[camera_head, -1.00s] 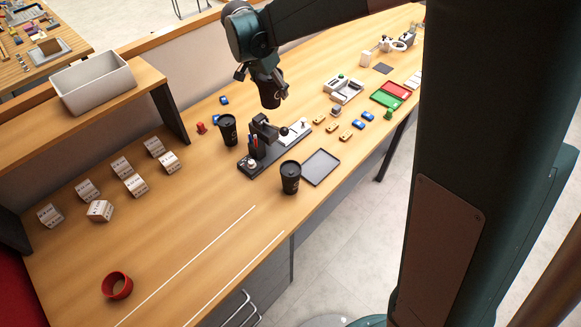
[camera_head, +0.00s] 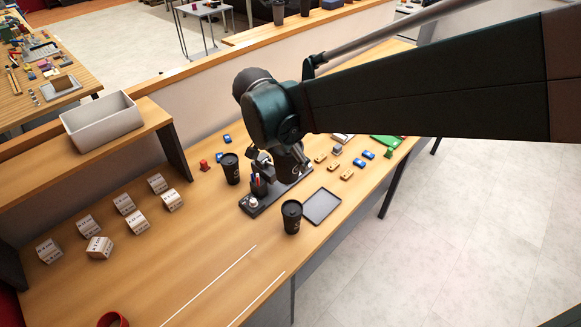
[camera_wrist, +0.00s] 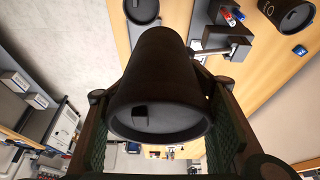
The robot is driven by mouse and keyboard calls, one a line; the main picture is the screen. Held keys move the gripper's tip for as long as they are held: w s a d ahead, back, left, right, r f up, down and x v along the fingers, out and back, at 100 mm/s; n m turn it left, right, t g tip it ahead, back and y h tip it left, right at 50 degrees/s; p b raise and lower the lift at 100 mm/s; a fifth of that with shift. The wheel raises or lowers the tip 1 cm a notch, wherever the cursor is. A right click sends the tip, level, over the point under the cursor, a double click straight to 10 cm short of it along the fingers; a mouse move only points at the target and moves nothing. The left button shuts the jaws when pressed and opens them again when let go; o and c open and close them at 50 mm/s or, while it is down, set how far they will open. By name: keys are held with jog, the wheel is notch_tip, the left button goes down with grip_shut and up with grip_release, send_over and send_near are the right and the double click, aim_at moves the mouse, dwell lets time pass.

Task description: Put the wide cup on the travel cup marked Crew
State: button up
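In the head view this cup (camera_head: 290,166) shows in front of the black stand, partly hidden by the fingers. I cannot read Crew on either.
The black stand (camera_head: 250,207) with pens lies between the cups. A dark tray (camera_head: 321,206) is right of the front cup. Several white boxes (camera_head: 124,204), a red round thing (camera_head: 113,320) and small coloured blocks (camera_head: 347,174) lie around.

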aim_at(298, 171)
jog(key=shift+s+d, duration=0.2)
jog(key=shift+s, duration=0.45)
jog(key=shift+s+d, duration=0.25)
jog(key=shift+s, duration=0.45)
jog(key=shift+s+d, duration=0.2)
jog(key=shift+s, duration=0.45)
jog(key=shift+f, duration=0.1)
jog(key=shift+f+b, duration=0.35)
jog(key=shift+f, duration=2.5)
jog(key=shift+f, duration=0.1)
jog(key=shift+f+b, duration=0.3)
jog(key=shift+f, duration=1.65)
jog(key=shift+f, duration=0.2)
jog(key=o, duration=0.7)
jog(key=shift+r, duration=0.15)
